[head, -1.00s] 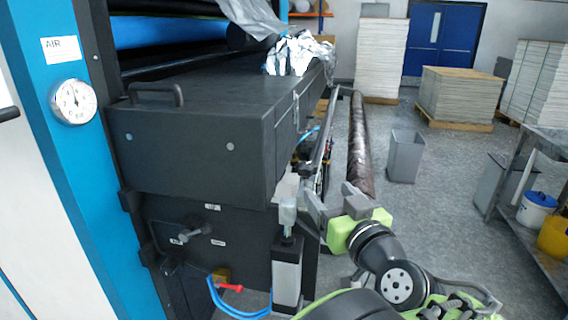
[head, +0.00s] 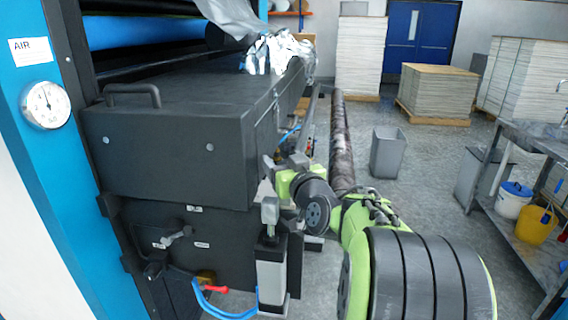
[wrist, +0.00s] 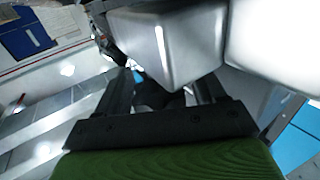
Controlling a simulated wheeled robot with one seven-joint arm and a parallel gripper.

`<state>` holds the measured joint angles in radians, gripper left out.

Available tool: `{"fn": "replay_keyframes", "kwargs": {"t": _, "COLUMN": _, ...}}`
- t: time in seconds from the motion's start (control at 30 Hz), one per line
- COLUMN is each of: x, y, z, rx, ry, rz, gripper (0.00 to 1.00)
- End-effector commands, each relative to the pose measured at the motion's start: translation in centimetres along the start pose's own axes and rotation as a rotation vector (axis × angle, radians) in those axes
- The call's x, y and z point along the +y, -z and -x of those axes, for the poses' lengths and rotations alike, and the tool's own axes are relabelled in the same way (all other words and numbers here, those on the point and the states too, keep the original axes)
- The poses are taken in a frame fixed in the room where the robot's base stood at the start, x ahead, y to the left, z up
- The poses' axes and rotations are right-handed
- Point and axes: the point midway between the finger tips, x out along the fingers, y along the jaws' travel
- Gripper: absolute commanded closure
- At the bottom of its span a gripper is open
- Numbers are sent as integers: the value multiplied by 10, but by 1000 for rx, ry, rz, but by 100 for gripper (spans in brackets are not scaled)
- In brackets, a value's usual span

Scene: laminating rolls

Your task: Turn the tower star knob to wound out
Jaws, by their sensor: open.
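My gripper (head: 270,166) is at the right front edge of the black machine housing (head: 170,130) in the head view, small and partly hidden by my own wrist. In the wrist view my gripper (wrist: 163,82) has its two dark fingers spread apart. A dark shape (wrist: 166,97) lies between the fingers, too shadowed to name. A pale grey metal block (wrist: 165,40) fills the space just beyond them. A grey knob or handle (head: 176,236) sits among small label plates on the machine's lower front panel, apart from the gripper. I cannot tell whether it is the star knob.
A grey post (head: 271,270) stands at the machine's lower right corner, near a red lever (head: 216,289) and a blue hose (head: 228,312). A long dark roll (head: 341,150) runs alongside the machine. A grey bin (head: 387,152) stands on open floor to the right.

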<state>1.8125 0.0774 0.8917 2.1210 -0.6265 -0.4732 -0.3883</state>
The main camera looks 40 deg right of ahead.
Motion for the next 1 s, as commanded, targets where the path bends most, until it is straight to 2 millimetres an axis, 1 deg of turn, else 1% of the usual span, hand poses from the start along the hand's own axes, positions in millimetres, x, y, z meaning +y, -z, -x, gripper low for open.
{"fn": "replay_keyframes", "kwargs": {"t": 0.13, "x": 0, "y": 0, "z": 0, "rx": -1, "ry": 0, "rz": 0, "gripper": 31}}
{"fn": "replay_keyframes", "kwargs": {"t": 0.47, "x": 0, "y": 0, "z": 0, "rx": -2, "ry": 0, "rz": 0, "gripper": 81}}
{"fn": "replay_keyframes", "kwargs": {"t": 0.77, "x": 0, "y": -1, "z": 0, "rx": -1, "ry": 35, "rz": -1, "gripper": 82}}
{"fn": "replay_keyframes", "kwargs": {"t": 1.0, "x": -3, "y": -2, "z": 0, "rx": 0, "ry": 172, "rz": -2, "gripper": 82}}
